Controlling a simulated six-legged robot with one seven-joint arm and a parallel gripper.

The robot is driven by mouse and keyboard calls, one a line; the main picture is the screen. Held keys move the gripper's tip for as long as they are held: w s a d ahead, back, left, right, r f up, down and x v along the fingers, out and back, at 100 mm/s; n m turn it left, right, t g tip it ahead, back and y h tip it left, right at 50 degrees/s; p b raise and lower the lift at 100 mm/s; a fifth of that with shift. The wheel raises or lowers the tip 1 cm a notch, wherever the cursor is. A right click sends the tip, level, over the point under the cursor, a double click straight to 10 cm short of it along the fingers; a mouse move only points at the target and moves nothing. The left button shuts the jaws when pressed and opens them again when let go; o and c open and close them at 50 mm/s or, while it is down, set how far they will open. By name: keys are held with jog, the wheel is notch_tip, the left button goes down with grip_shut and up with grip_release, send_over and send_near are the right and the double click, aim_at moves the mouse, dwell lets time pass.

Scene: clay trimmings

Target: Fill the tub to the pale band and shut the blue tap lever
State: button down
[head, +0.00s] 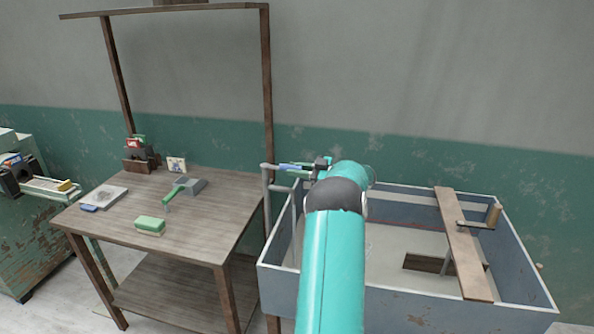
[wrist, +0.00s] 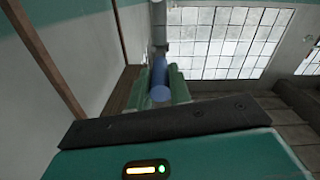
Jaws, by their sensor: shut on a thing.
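The grey-blue tub (head: 300,291) stands at the right in the head view. A paler stripe (head: 404,197) runs along its inner back wall. Below it is a flat pale grey surface; I cannot tell whether this is water or the bottom. A grey tap pipe (head: 267,200) rises at the tub's left side. My gripper (head: 291,168) is at the top of this pipe, shut on the blue tap lever (wrist: 160,80). In the wrist view the lever is a blue cylinder between my green fingers. My arm hides part of the tub.
A wooden plank (head: 460,245) lies across the tub, with a wood-handled tool (head: 493,215) on it. A wooden table (head: 115,237) at the left holds a green block (head: 150,226), a green-handled scraper (head: 188,187) and other small items. A worn green cabinet stands far left.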

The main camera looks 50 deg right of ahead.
jog(key=shift+d, duration=0.15)
jog(key=shift+w+r+y, duration=0.1)
jog(key=shift+y, duration=0.2)
jog(key=shift+n, duration=0.3)
jog(key=c, duration=1.3)
grip_release()
jog(key=v, duration=1.3)
jog(key=shift+s, duration=0.35)
jog(key=shift+d, duration=0.1)
jog(key=shift+r, duration=0.15)
